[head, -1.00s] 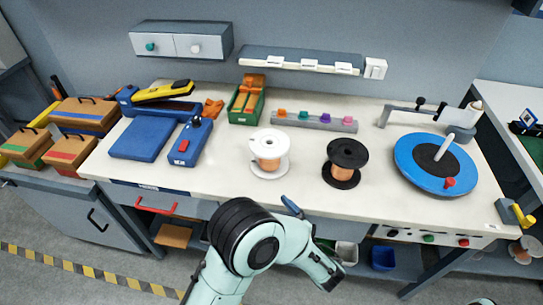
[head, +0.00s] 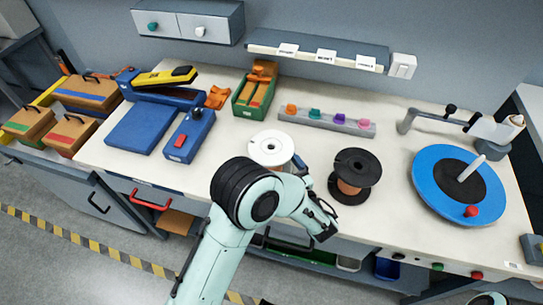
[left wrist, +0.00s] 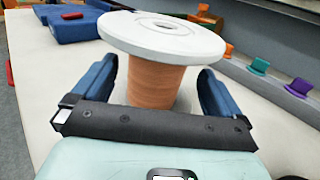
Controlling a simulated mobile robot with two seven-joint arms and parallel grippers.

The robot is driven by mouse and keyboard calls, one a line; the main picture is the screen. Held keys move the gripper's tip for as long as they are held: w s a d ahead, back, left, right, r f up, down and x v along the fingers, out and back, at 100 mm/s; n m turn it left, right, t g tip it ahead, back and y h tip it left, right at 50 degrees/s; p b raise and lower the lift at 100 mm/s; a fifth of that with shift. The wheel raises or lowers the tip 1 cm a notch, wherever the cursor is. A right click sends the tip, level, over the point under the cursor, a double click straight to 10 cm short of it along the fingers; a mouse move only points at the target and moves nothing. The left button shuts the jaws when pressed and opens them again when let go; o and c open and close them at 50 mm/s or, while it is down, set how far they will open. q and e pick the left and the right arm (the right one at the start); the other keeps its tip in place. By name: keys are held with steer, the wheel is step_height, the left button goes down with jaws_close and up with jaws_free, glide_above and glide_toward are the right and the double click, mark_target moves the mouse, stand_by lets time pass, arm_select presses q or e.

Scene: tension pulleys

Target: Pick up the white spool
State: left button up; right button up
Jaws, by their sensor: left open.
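The white spool (head: 270,146), with white flanges and a copper-coloured winding, stands upright on the bench; my left arm hides its lower part in the head view. In the left wrist view, the white spool (left wrist: 160,45) is close, with its top flange above finger level and its winding between the two blue fingers. My left gripper (left wrist: 158,78) is open, one finger on each side, with gaps showing to the winding. In the head view only a blue finger of the left gripper (head: 299,164) shows beside the spool. My right gripper is not in view.
A black spool (head: 354,174) stands just right of the white one. Behind is a grey strip with coloured pegs (head: 327,120). A blue turntable (head: 456,186) is at the right; a blue device (head: 190,133) and green bin (head: 254,97) are at the left.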

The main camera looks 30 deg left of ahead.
mark_target(268, 151)
arm_select(q)
steer(key=x, duration=0.6)
steer(key=shift+s+p, duration=0.1)
steer(key=shift+p, duration=0.3)
steer(key=shift+r, duration=0.15)
steer(key=c, duration=1.6)
steer(key=shift+o, duration=0.2)
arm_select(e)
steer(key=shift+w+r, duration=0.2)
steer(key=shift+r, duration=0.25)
arm_select(q)
steer(key=shift+r, duration=0.1)
step_height(268, 151, up, 20)
steer(key=p, duration=0.2)
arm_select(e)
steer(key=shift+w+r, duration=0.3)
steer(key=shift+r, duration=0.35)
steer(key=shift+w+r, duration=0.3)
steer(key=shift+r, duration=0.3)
